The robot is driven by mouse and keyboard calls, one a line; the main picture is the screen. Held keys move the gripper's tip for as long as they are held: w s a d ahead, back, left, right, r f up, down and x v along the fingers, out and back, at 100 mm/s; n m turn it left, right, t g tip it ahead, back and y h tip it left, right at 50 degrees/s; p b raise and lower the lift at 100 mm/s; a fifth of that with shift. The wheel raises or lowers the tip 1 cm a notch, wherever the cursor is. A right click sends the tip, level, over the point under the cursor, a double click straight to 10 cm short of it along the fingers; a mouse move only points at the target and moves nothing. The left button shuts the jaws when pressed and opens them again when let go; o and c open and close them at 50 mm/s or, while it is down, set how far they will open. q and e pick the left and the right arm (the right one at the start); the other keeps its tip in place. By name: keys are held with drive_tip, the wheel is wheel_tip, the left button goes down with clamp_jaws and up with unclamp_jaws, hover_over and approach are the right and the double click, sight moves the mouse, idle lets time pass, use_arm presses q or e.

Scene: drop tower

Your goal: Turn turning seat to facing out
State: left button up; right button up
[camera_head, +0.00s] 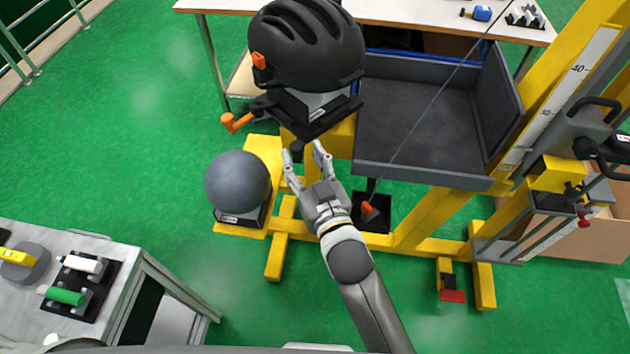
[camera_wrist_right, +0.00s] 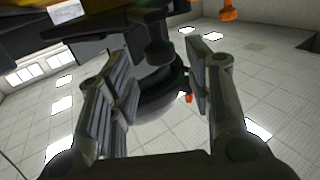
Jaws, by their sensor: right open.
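The turning seat (camera_head: 330,128) is a black bracket on the yellow drop tower, with an orange-tipped lever (camera_head: 236,121) sticking out to its left. A black helmet (camera_head: 305,45) on a light head block sits on it. My right gripper (camera_head: 304,153) is open and empty just below the seat, its fingers pointing up at it. In the right wrist view a dark knob (camera_wrist_right: 160,50) under the seat shows between the open fingers (camera_wrist_right: 160,85); I cannot tell whether they touch it. The left gripper is not in view.
A grey-lined tray (camera_head: 425,120) is right of the seat. A grey ball (camera_head: 238,182) stands on a yellow foot at the left. A bench with tools (camera_head: 65,295) is at lower left, a table (camera_head: 400,12) behind. Green floor at left is free.

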drive_tip(key=v, duration=0.7)
drive_tip(key=shift+s, duration=0.3)
